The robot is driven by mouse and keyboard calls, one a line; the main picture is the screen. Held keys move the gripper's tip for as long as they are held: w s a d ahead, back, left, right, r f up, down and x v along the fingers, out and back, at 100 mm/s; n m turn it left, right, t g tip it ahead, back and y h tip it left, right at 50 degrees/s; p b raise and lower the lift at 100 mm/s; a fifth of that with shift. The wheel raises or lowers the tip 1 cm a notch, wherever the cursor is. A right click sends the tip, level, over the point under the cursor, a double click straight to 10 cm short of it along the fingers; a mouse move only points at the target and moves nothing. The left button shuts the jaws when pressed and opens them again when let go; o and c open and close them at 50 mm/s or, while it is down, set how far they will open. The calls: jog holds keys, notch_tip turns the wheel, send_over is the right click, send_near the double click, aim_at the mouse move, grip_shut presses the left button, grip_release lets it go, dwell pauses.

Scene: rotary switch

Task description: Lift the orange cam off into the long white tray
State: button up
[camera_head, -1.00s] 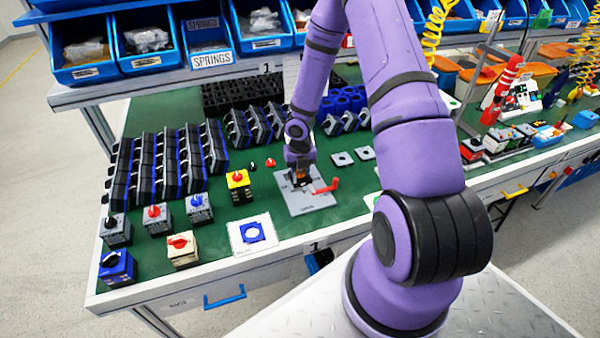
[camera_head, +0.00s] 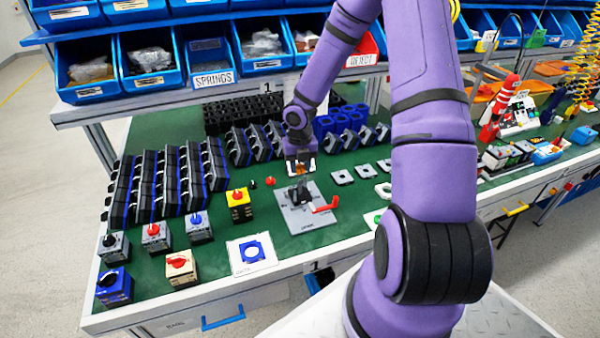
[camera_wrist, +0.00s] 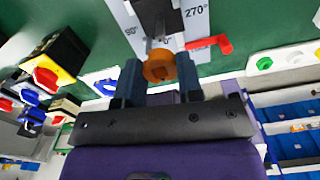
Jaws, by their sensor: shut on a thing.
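The orange cam (camera_wrist: 160,67) is a small ring-like part held between the two fingers of my gripper (camera_wrist: 160,80) in the wrist view. In the head view my gripper (camera_head: 300,170) holds it above the grey plate (camera_head: 322,218), with a gap over the dark switch body (camera_head: 298,194). A red lever (camera_head: 325,206) lies on the plate at right. A long white tray (camera_wrist: 285,60) with coloured round pieces shows at the right of the wrist view. In the head view a white part with a green piece (camera_head: 374,217) is mostly hidden behind my arm.
Several switches stand on the green mat at left, among them a yellow one with a red knob (camera_head: 239,205). Rows of dark modules (camera_head: 165,182) and blue rings (camera_head: 340,122) stand behind.

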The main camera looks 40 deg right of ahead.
jog(key=shift+r, duration=0.3)
notch_tip(320, 180, up, 8)
jog(key=shift+r, duration=0.15)
dwell(1.8)
dwell(0.4)
